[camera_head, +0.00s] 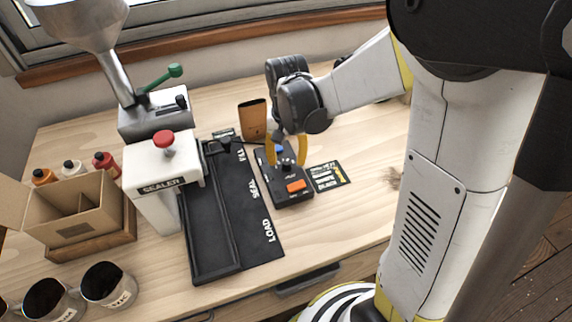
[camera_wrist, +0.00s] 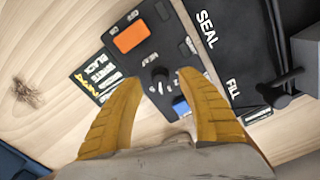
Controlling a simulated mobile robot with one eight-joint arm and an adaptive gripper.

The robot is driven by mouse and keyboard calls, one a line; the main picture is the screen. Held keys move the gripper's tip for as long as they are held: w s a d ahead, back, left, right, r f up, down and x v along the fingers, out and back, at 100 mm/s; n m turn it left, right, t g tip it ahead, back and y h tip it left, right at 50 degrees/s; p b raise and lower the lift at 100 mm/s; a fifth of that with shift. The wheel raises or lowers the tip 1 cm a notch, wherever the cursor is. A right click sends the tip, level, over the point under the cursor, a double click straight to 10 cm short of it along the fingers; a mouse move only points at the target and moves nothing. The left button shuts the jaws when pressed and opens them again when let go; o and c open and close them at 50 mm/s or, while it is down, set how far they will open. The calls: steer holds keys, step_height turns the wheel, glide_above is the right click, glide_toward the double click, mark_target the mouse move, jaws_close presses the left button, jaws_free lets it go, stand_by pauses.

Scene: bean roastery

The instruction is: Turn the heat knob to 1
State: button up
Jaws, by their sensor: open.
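A dark control box (camera_head: 294,199) lies on the table under my gripper. In the wrist view the box (camera_wrist: 147,58) carries an orange button (camera_wrist: 131,37), a small black knob (camera_wrist: 160,74) and a blue button (camera_wrist: 181,105). The orange button (camera_head: 296,186) also shows in the head view. My gripper (camera_head: 287,158) points down over the box, its yellow fingers open. In the wrist view the fingertips of my gripper (camera_wrist: 159,78) are apart, one on each side of the black knob. I cannot tell whether they touch it. The knob's setting is too small to read.
A black mat (camera_head: 256,235) marked LOAD, SEAL and FILL lies left of the box. A white sealer (camera_head: 152,170) with a red top stands beyond it. A printed card (camera_head: 327,176) lies right of the box. A brown pouch (camera_head: 252,119) stands close behind my gripper.

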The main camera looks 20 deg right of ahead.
steer(key=shift+f, duration=0.9)
jaws_close()
